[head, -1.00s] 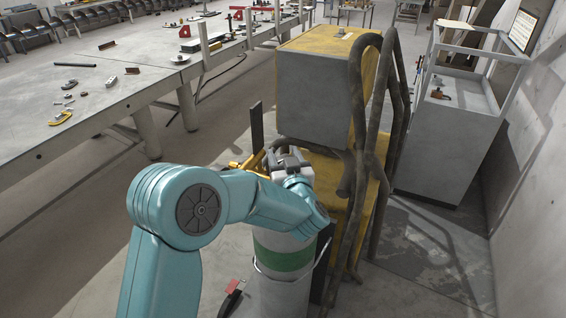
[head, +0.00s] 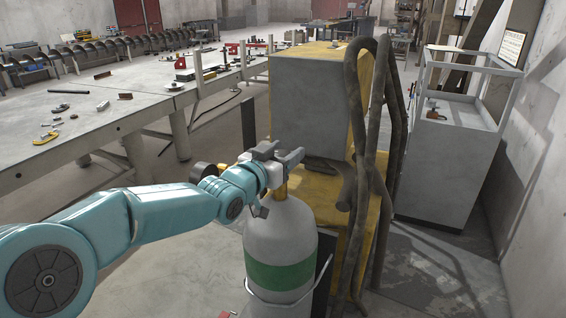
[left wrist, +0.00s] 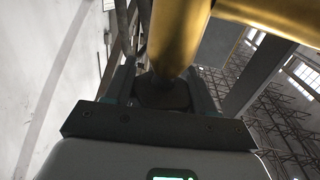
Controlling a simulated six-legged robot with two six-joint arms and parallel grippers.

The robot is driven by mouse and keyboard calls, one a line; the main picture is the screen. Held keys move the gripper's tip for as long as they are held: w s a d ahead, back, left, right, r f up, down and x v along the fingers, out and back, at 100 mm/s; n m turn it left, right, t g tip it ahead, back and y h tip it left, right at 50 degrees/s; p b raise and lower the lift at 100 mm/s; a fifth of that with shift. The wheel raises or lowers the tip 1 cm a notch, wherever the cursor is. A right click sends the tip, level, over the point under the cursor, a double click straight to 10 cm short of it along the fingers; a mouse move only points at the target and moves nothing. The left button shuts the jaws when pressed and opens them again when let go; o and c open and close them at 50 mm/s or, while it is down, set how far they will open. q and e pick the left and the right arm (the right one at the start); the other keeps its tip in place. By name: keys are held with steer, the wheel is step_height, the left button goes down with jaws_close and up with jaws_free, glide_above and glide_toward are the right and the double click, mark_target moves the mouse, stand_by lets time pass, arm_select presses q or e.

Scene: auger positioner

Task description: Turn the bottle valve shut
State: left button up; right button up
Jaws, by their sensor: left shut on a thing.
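The gas bottle (head: 280,245) is a pale grey cylinder with a green band. It stands upright in front of the yellow and grey machine. Its brass valve (head: 281,191) shows a little above the shoulder, mostly hidden by my gripper. My left gripper (head: 281,157) reaches in from the left at the top of the bottle and is shut on the valve. In the left wrist view, the brass valve body (left wrist: 178,35) rises above a dark knob-like part (left wrist: 163,92) between the fingers. A brass arm branches off right. My right gripper is out of view.
The grey machine box (head: 310,105) on its yellow base stands right behind the bottle. Thick dark hoses (head: 377,130) hang right of it. A long workbench (head: 75,140) with loose tools lies left. A grey cabinet (head: 450,160) stands right. Floor is open at front left.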

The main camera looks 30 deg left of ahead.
arm_select(q)
steer(key=r+m+h+p, duration=0.1)
steer(key=h+p, duration=0.1)
steer(key=shift+r+m+h, duration=0.2)
steer(key=shift+m+h, duration=0.1)
steer(key=shift+d+f+m+g+h+p, duration=0.15)
steer(key=shift+m+g+h+p, duration=0.35)
steer(key=shift+h+p, duration=0.55)
steer(key=o, duration=1)
steer(key=shift+s+d, duration=0.1)
steer(key=shift+s, duration=0.05)
steer(key=shift+f, duration=0.15)
steer(key=shift+s+f, duration=0.1)
steer(key=shift+f, duration=0.05)
steer(key=b+v, duration=0.1)
steer(key=v, duration=1.5)
steer(key=shift+r, duration=0.3)
